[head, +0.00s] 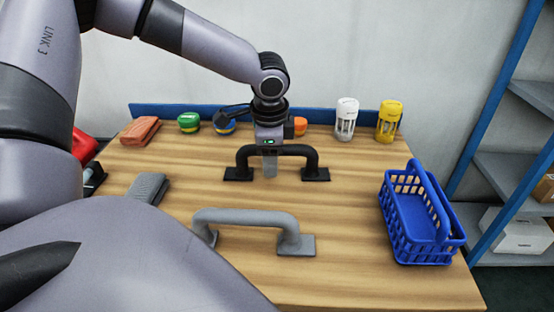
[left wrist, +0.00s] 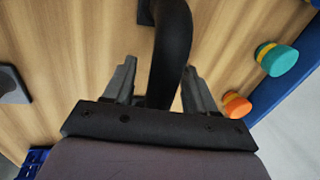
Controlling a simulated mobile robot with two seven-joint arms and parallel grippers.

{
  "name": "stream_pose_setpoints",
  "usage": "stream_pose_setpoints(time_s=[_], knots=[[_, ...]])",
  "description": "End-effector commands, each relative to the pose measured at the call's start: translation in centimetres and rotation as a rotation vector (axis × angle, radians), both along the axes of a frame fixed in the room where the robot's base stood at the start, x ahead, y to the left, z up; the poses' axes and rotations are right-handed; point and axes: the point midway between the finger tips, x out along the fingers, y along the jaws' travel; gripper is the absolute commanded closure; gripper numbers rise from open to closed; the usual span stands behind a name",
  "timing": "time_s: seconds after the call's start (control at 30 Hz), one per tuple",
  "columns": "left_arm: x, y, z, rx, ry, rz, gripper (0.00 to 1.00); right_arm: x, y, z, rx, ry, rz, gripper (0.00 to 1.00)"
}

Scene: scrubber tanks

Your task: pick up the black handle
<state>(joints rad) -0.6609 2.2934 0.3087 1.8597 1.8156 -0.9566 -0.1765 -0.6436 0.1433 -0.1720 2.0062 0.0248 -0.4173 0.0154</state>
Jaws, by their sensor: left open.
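The black handle (head: 285,150) stands upright as an arch on two flat feet, toward the back middle of the wooden table. My left gripper (head: 269,172) points down at the handle's middle. In the left wrist view the handle's bar (left wrist: 171,45) runs between the two fingers of the left gripper (left wrist: 158,85). The fingers are apart, with gaps visible beside the bar. The far end of the bar is hidden by the gripper body. My right gripper is not in view.
A grey handle (head: 245,217) stands in front of the black one. A blue basket (head: 432,252) is at the right. The table between handles and basket is clear.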

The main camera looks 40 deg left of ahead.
Motion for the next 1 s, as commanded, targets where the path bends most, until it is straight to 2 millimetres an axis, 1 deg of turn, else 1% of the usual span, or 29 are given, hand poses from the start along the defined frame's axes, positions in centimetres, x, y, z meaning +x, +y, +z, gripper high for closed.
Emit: stream_pose_setpoints(time_s=[0.07, 0.27, 0.3, 0.37, 0.4, 0.47, 0.77, 0.87, 0.97, 1.0], knots=[[0.0, 0.1, -0.5, 0.001, 0.001, 0.0, 0.44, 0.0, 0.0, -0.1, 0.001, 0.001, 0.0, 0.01], [0.1, 0.1, -0.5, 0.0, 0.0, 0.0, 0.44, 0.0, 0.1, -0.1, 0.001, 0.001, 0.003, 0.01], [0.1, 0.1, -0.5, 0.0, 0.0, 0.0, 0.47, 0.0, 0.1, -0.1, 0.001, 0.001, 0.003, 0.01], [0.1, 0.1, -0.5, 0.0, 0.0, 0.0, 0.67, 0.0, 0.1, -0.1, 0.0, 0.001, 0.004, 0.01], [0.1, 0.1, -0.5, 0.0, 0.0, 0.0, 0.8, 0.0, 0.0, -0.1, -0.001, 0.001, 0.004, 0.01], [0.1, 0.1, -0.5, 0.0, 0.0, 0.0, 0.99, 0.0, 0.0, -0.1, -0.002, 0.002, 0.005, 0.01], [0.1, 0.1, -0.3, -0.001, -0.002, 0.0, 1.0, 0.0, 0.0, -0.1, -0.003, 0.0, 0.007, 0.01], [0.2, 0.1, 0.5, -0.001, -0.005, 0.0, 1.0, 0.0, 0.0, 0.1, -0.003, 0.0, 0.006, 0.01], [0.2, 0.1, 2.3, -0.002, -0.007, 0.0, 1.0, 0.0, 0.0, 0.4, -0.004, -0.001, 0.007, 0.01], [0.2, 0.1, 3.2, -0.002, -0.007, 0.001, 1.0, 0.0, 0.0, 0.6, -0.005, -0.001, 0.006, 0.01]])
